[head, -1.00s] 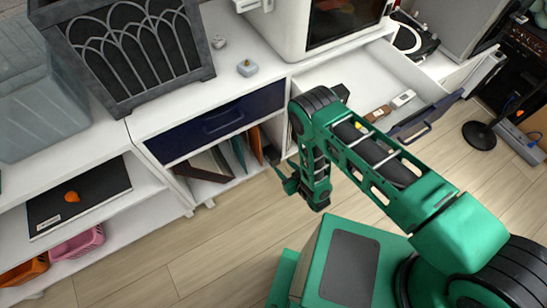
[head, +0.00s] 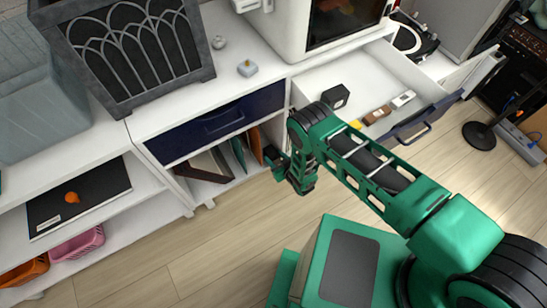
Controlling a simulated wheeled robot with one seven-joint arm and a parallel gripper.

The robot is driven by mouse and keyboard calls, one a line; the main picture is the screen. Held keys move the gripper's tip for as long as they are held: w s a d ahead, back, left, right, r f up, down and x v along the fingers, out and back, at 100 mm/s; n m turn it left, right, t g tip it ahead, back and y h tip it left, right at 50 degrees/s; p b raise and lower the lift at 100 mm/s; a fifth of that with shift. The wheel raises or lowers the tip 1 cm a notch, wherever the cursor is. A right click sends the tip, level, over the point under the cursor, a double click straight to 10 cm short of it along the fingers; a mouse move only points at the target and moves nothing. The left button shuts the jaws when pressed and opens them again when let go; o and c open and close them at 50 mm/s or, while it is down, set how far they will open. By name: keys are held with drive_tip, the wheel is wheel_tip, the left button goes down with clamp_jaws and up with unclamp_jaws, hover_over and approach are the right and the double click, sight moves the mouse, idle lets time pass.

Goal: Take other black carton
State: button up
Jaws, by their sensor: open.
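A small black carton (head: 335,96) lies in the open white drawer (head: 370,75), near its left end. My gripper (head: 272,160) is in front of the cabinet, beside the lower shelf with the upright folders, below and left of the drawer. It is open and apart from the carton. My arm passes in front of the drawer's lower left corner and hides part of it. I see only one black carton clearly.
The drawer also holds a brown item (head: 377,115), a white item (head: 403,98) and a partly hidden yellow item (head: 355,124). Its dark blue front (head: 425,122) juts over the floor. A closed blue drawer (head: 215,122) is to the left. The wooden floor (head: 230,235) is clear.

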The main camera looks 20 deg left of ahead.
drive_tip(key=shift+c, duration=0.6)
drive_tip(key=c, duration=0.6)
drive_tip(key=shift+c, duration=0.2)
drive_tip(key=shift+r, duration=0.15)
